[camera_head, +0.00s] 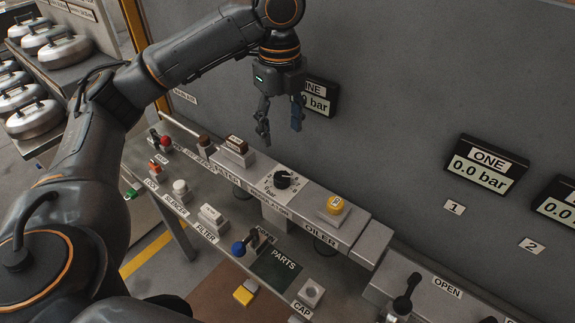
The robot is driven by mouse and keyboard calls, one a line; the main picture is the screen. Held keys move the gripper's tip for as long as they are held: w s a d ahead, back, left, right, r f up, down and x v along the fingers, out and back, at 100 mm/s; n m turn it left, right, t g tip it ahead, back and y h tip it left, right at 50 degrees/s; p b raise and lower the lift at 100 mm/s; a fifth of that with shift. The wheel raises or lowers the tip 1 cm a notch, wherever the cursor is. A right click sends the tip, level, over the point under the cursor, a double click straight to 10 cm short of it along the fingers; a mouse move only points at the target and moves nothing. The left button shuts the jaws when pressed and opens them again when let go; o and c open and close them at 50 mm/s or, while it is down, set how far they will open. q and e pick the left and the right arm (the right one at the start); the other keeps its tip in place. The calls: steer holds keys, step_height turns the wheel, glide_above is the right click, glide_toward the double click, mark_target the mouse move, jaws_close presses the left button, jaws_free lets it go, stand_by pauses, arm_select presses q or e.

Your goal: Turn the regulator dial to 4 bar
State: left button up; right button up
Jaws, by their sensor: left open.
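The regulator dial (283,179) is a black knob on a pale scale plate marked "bar", on the grey regulator block between the filter and oiler blocks. Its pointer setting is too small to read. My left gripper (280,130) points down with its fingers apart and empty, above and behind the dial, not touching it. A black display (320,98) on the back wall is partly hidden by this gripper; "bar" shows on it. My right gripper is not in view.
A yellow button (335,205) stands on the oiler block right of the dial. A blue-knobbed lever (239,248) and a dark parts mat (277,271) lie in front. Another wall display (487,166) reads 0.0 bar. A black lever (403,300) stands at lower right.

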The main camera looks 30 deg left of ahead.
arm_select(q)
steer(key=b, duration=0.2)
glide_above(281, 175)
steer(key=f, duration=0.5)
steer(key=shift+s+f, duration=0.25)
steer(key=shift+f, duration=0.05)
steer(key=f, duration=0.5)
steer(key=shift+w+f, duration=0.2)
steer(key=shift+f, duration=0.7)
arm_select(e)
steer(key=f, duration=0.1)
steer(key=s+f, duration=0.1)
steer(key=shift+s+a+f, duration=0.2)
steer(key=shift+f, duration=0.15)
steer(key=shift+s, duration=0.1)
arm_select(q)
steer(key=shift+c, duration=0.6)
steer(key=c, duration=1)
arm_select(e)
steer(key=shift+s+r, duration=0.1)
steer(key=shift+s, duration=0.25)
